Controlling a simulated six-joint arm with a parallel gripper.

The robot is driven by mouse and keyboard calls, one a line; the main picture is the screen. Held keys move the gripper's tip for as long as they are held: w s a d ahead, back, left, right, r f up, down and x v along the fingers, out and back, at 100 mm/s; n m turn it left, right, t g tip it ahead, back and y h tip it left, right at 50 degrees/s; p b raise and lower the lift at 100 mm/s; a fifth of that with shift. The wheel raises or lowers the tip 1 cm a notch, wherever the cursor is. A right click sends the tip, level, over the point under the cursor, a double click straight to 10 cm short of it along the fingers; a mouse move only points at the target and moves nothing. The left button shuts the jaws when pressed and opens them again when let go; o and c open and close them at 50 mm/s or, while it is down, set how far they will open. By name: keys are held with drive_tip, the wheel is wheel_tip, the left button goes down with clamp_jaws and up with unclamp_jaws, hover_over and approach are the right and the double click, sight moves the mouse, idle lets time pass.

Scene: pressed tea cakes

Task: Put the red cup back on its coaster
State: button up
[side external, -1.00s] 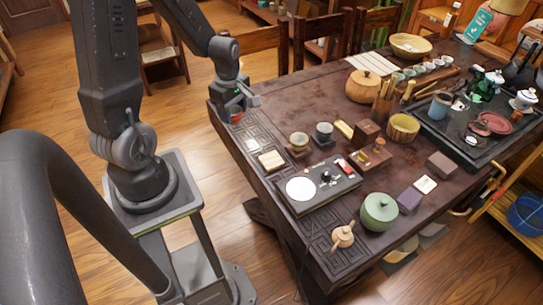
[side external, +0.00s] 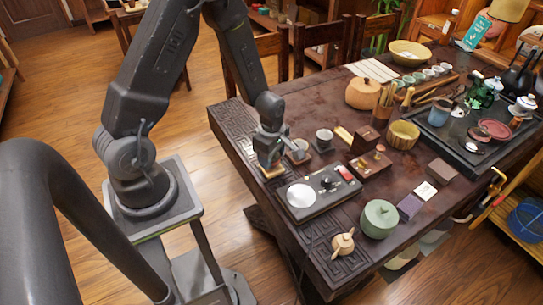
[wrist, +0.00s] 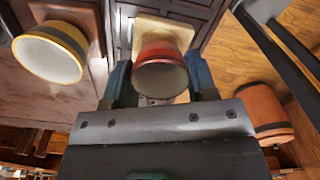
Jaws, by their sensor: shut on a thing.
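My gripper (wrist: 160,82) is shut on the red cup (wrist: 158,50), whose rim and pale inside face the camera in the wrist view. A finger lies on each side of the cup. The pale square coaster (wrist: 176,24) shows just behind the cup in that view, partly hidden by it. In the side view, my gripper (side external: 268,164) is over the coaster (side external: 276,174) near the table's left edge, and the cup is hidden by the gripper. I cannot tell whether the cup touches the coaster.
A yellow-rimmed cup (side external: 299,148) stands close to the right of my gripper, also in the wrist view (wrist: 50,52). A grey cup (side external: 324,137) is beyond it. A dark tray with a white disc (side external: 301,195) is in front. The table's far-left corner (side external: 232,112) is clear.

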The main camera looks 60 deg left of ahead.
drive_tip(key=shift+f, duration=0.35)
drive_tip(key=o, duration=1)
drive_tip(key=shift+c, duration=0.2)
drive_tip(key=s+d+r+m+t, duration=0.15)
drive_tip(key=r+m, duration=0.35)
drive_tip(key=r, duration=0.6)
drive_tip(key=s+d+r+m+t, duration=0.1)
drive_tip(key=s+d+r+m, duration=0.2)
drive_tip(key=r, duration=0.9)
drive_tip(key=s+d+r+m+t, duration=0.3)
drive_tip(key=s+r+m, duration=0.4)
drive_tip(key=m, duration=0.7)
drive_tip(key=shift+s+d+r+m, duration=0.35)
drive_tip(key=shift+s+d, duration=0.25)
drive_tip(key=shift+d, duration=0.3)
